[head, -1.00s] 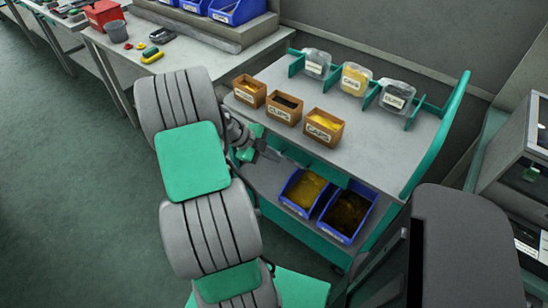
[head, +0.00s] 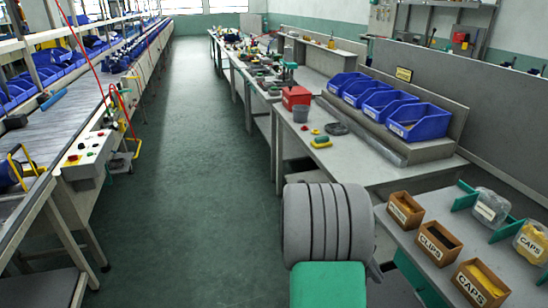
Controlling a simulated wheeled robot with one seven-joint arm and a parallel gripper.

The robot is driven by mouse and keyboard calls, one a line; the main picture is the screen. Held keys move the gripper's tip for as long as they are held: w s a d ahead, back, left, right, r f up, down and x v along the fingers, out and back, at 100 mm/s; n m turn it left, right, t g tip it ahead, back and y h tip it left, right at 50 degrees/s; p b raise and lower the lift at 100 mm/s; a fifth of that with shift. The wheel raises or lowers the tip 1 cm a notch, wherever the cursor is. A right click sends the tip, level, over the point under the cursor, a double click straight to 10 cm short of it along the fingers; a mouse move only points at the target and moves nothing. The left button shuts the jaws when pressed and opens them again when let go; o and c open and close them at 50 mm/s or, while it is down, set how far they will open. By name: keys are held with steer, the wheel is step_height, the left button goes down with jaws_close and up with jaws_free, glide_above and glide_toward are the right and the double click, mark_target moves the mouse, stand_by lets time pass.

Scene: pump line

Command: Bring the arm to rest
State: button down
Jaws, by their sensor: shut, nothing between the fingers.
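My arm shows at the bottom centre of the head view as a ribbed grey joint with a green panel below it. My gripper is not in view; the fingers cannot be made out past the arm links. The arm stands beside the left end of the cart (head: 413,240), and I cannot tell whether they touch.
The cart carries open brown boxes, among them CLIPS (head: 438,243) and CAPS (head: 480,284), and clear labelled tubs (head: 490,208). Behind is a bench (head: 375,172) with blue bins (head: 417,122) and a red box (head: 296,97). A conveyor line (head: 70,130) runs left. The aisle floor (head: 195,150) is clear.

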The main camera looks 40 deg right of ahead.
steer(key=w+a+f+n+t+y, duration=0.25)
steer(key=a+n, duration=0.45)
steer(key=n, duration=0.4)
steer(key=w+a+f+n+t+y, duration=0.1)
steer(key=w+a+f+n, duration=0.25)
steer(key=a+n, duration=0.65)
steer(key=w+a+r+n+t+p, duration=0.3)
steer(key=a+r+n, duration=0.3)
steer(key=a+r, duration=0.3)
steer(key=w+a+r+n+t+p, duration=0.3)
steer(key=a+r+n, duration=0.3)
steer(key=a+r, duration=0.3)
steer(key=shift+w+a+r, duration=0.35)
steer(key=shift+w+a, duration=0.5)
steer(key=shift+a, duration=0.25)
steer(key=shift+t, duration=0.25)
